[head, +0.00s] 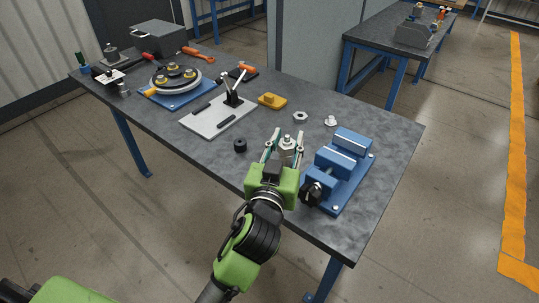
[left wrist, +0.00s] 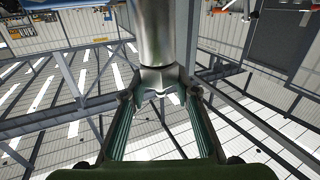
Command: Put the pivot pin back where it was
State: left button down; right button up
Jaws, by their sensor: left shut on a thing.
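My left gripper (head: 287,143) is above the front part of the workbench, just left of the blue vise. Its fingers are shut on a silver metal part (head: 287,148). In the left wrist view this part (left wrist: 163,35) is a smooth round shaft with a wider, faceted collar between the fingertips (left wrist: 160,92). I cannot tell for sure whether it is the pivot pin. A toggle clamp (head: 233,98) stands on a pale plate (head: 202,125) farther back. My right gripper is not in view.
The blue vise (head: 349,143) stands close to the right of my gripper. A black cylinder (head: 240,145), a hex nut (head: 300,117), a small pale fitting (head: 331,121) and a yellow block (head: 272,101) lie around. A blue plate with a round fixture (head: 176,78) is farther left. The bench's right corner is clear.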

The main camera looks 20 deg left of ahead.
pick_arm(q)
jog(key=w+d+r, duration=0.4)
jog(key=d+r, duration=0.1)
jog(key=r, duration=0.1)
jog(key=w+a+f+p, duration=0.3)
jog(key=w+a+f, duration=0.4)
jog(key=a+f, duration=0.5)
jog(key=shift+w+f+m, duration=0.2)
jog(key=shift+f+m, duration=0.1)
jog(key=shift+f, duration=0.1)
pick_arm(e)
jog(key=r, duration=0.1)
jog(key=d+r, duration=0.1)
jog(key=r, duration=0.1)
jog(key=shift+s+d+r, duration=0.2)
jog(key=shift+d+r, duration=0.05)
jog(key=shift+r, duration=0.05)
pick_arm(q)
jog(key=shift+a, duration=0.1)
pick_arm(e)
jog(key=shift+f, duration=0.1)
pick_arm(q)
jog(key=c, duration=1.9)
grip_release()
jog(key=shift+f, duration=0.3)
jog(key=o, duration=0.3)
jog(key=shift+s, duration=0.1)
jog(key=shift+r, duration=0.1)
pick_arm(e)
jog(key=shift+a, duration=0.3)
